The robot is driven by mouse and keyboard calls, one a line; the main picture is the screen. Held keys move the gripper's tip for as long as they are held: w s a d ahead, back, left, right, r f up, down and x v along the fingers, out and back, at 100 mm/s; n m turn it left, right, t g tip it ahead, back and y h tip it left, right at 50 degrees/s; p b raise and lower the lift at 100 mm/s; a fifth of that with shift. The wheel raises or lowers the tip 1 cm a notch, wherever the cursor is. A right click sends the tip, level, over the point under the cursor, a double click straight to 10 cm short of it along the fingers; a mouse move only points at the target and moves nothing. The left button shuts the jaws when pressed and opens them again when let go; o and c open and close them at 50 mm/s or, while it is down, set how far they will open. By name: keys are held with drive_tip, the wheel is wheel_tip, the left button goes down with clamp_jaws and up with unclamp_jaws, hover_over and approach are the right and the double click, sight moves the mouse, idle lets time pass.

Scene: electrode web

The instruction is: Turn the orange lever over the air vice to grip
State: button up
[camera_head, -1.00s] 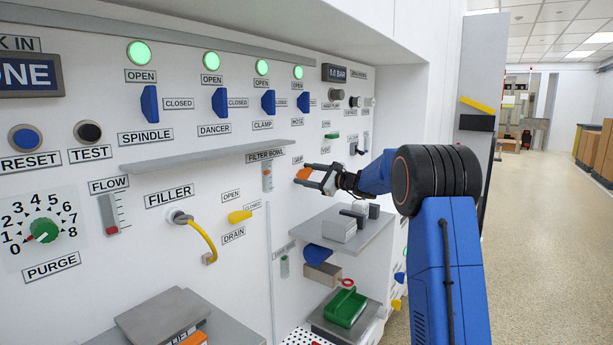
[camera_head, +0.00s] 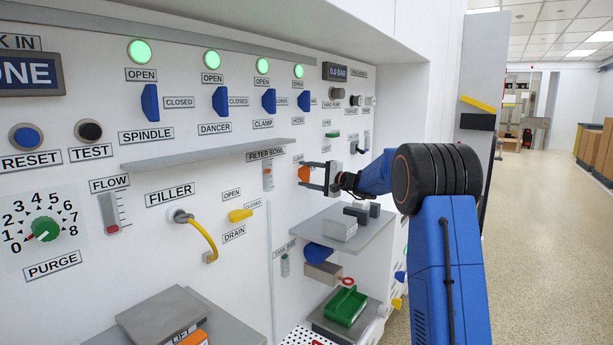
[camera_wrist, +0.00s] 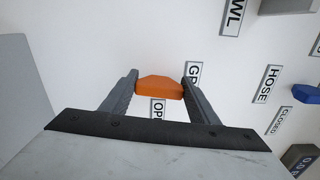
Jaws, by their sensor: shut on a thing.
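The orange lever (camera_head: 304,174) is on the white panel, above the small grey shelf in the head view. It also shows in the wrist view (camera_wrist: 160,88), between the two fingertips. My gripper (camera_head: 308,176) has reached the panel and is shut on the lever, with one finger on each side (camera_wrist: 160,92). In the wrist view a label starting "GR" stands to the right of the lever and one starting "OP" is just below it. Both labels are partly hidden by my fingers or the lever.
A grey shelf (camera_head: 345,238) with small blocks is below my gripper. A long shelf (camera_head: 205,156) juts out to the left. Blue handles, such as the clamp handle (camera_head: 268,101), are above. A green bin (camera_head: 345,307) stands lower down. The floor at right is clear.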

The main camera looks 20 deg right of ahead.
drive_tip(key=shift+f+n, duration=0.2)
drive_tip(key=shift+n, duration=0.4)
drive_tip(key=o, duration=1)
drive_tip(key=shift+o, duration=0.2)
drive_tip(key=shift+r, duration=0.1)
drive_tip(key=shift+s+d, duration=0.4)
drive_tip(key=shift+s, duration=0.1)
drive_tip(key=v, duration=1.6)
drive_tip(key=shift+s, duration=0.15)
